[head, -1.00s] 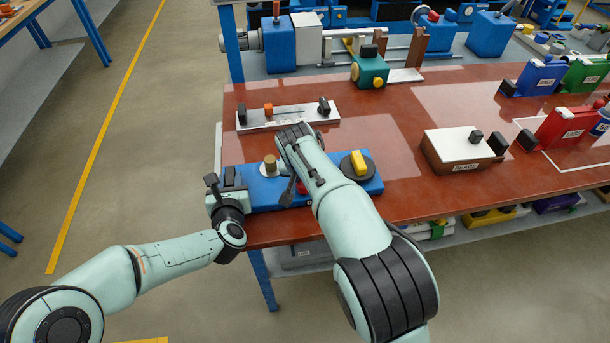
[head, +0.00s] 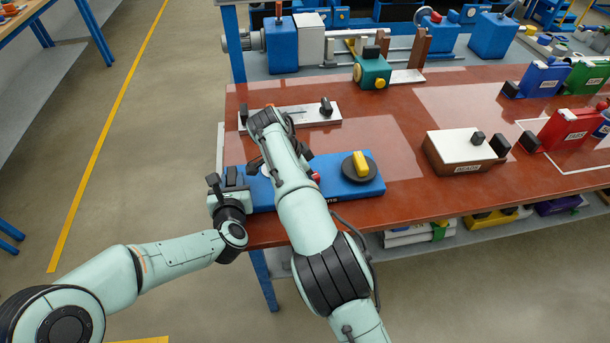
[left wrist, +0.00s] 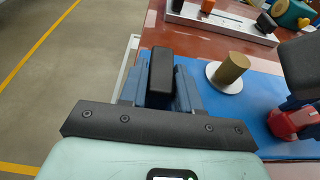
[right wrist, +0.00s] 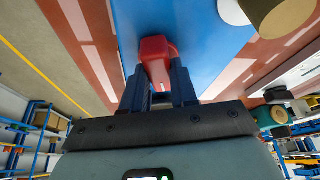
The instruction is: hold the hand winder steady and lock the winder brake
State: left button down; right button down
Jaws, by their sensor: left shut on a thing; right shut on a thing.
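The hand winder is a blue base (head: 328,162) at the table's front left corner, with a yellow handle on a dark disc (head: 361,166) at its right. My left gripper (left wrist: 160,85) is shut on a black upright block (left wrist: 161,74) at the base's left end; this gripper also shows in the head view (head: 230,182). My right gripper (right wrist: 158,88) is shut on a red brake part (right wrist: 155,58) on the base. In the head view my right forearm hides that gripper and most of the red part (head: 315,177). A brass cylinder (left wrist: 232,68) stands on a white disc between the grippers.
A white plate with black posts (head: 310,115) lies behind the winder. A brown box with a white top (head: 465,153) stands to the right, near red (head: 567,132), blue and green holders. The red tabletop between winder and box is clear.

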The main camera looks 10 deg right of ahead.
jog(key=shift+a+f+m+g, duration=0.15)
jog(key=shift+m+g, duration=0.15)
jog(key=shift+m, duration=0.45)
jog(key=shift+d+f+m+g, duration=0.15)
jog(key=shift+m+g, duration=0.15)
jog(key=shift+m, duration=0.45)
jog(key=shift+a, duration=0.1)
jog(key=c, duration=0.9)
grip_release()
jog(key=shift+w, duration=0.1)
jog(key=shift+r, duration=0.15)
jog(key=shift+r, duration=0.1)
